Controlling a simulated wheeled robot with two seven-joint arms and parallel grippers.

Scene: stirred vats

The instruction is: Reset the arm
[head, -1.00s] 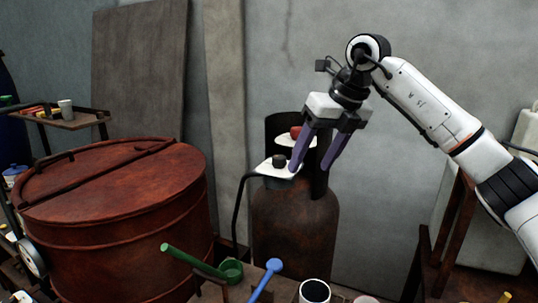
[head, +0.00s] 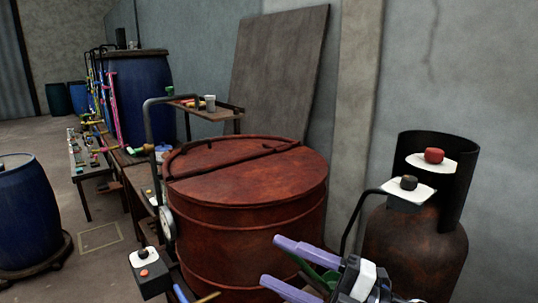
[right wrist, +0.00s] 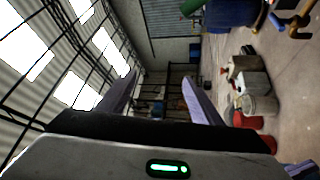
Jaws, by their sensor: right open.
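My right gripper (head: 269,261) is low at the bottom of the head view, in front of the rusty red vat (head: 240,215). Its two purple fingers point left and stand apart with nothing between them. In the right wrist view the open fingers (right wrist: 160,77) frame only the distant hall. Most of my right arm is out of the head view. My left gripper is in neither view.
A rusty gas cylinder (head: 415,250) with black and red knobs stands at right. A control box (head: 150,273) is at the lower left of the vat. Blue barrels (head: 28,212) and a bench (head: 88,165) stand farther left; open floor lies between.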

